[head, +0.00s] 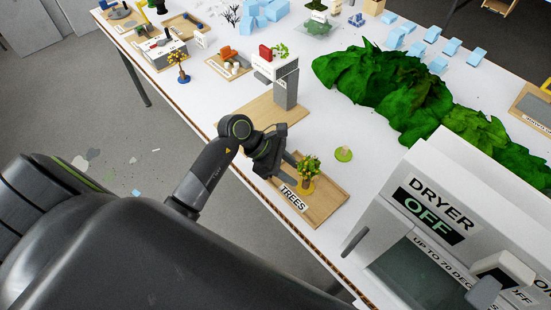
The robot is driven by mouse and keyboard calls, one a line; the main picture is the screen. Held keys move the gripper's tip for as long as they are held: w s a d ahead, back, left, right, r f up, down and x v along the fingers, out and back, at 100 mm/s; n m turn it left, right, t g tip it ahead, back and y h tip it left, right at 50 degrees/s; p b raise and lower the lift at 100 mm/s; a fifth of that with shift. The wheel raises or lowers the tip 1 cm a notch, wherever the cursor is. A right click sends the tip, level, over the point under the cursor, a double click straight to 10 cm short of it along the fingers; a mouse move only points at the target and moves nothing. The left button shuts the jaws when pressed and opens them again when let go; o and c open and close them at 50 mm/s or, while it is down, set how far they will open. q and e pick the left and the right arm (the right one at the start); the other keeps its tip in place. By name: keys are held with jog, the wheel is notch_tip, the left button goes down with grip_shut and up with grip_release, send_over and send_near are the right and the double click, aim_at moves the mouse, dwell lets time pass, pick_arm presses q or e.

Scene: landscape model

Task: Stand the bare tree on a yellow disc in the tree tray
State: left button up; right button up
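A dark, leafless tree (232,14) stands at the far end of the table, near light-blue blocks. The wooden tree tray (323,209), labelled TREES, lies near the table's front edge. A small leafy tree with yellow fruit (309,167) stands in it on a yellow disc (306,188). My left gripper (289,171) is over the tray's left part, just beside the leafy tree. Its fingers are small and partly hidden, so I cannot tell whether they are open or touch the tree. My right gripper is not in view.
A large white dryer (440,190) marked OFF fills the lower right. A green hill model (385,85) lies behind the tray. A small green disc (344,154) is on the table between them. A tree with orange foliage (179,60) stands at the left.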

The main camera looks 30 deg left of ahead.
pick_arm(q)
jog(key=b+v, duration=0.1)
jog(key=v, duration=0.6)
jog(key=shift+r, duration=0.1)
dwell(0.4)
